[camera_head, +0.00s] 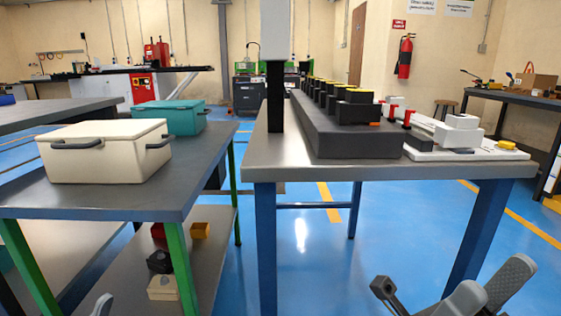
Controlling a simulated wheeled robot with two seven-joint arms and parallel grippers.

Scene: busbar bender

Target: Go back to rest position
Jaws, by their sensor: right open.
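My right gripper (452,292) shows at the bottom right edge, low in front of the workbench (390,172). It is open, with nothing seen between its fingers, and it is partly cut off by the frame. Only a small grey tip of my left gripper (103,304) shows at the bottom left, near the lower part of the green-legged table (95,198). Its jaws are out of the frame. Neither gripper is seen touching anything.
A white box (105,160) and a teal box (172,120) stand on the left table. The busbar bender (350,140) and a white device (460,140) are on the workbench. Smaller boxes (160,262) sit on the lower shelf. Blue floor (320,250) is clear between the tables.

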